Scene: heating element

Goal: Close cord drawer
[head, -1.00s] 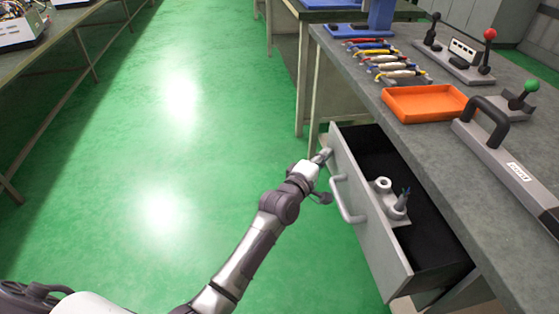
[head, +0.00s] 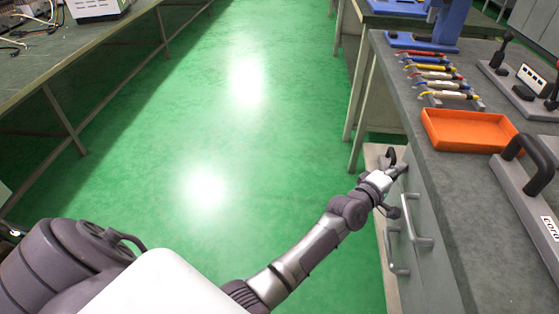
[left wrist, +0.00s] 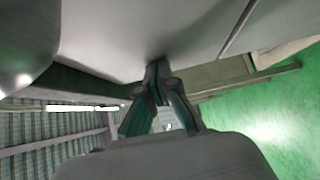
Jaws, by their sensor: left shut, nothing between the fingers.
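The grey cord drawer (head: 420,200) is in the bench on the right in the head view. Its front sits close under the worktop edge, and no drawer interior shows. Its bar handle (head: 416,228) faces the aisle. My left gripper (head: 400,168) is at the far upper part of the drawer front, beyond the handle. In the left wrist view the fingertips (left wrist: 158,68) meet, empty, at a pale grey panel; whether they press on it I cannot tell. My right gripper is not in view.
A second handle (head: 392,258) is lower on the bench. On the worktop are an orange tray (head: 468,135), several coloured-handled tools (head: 440,80) and a grey device with a black handle (head: 520,180). The green floor (head: 200,150) to the left is clear.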

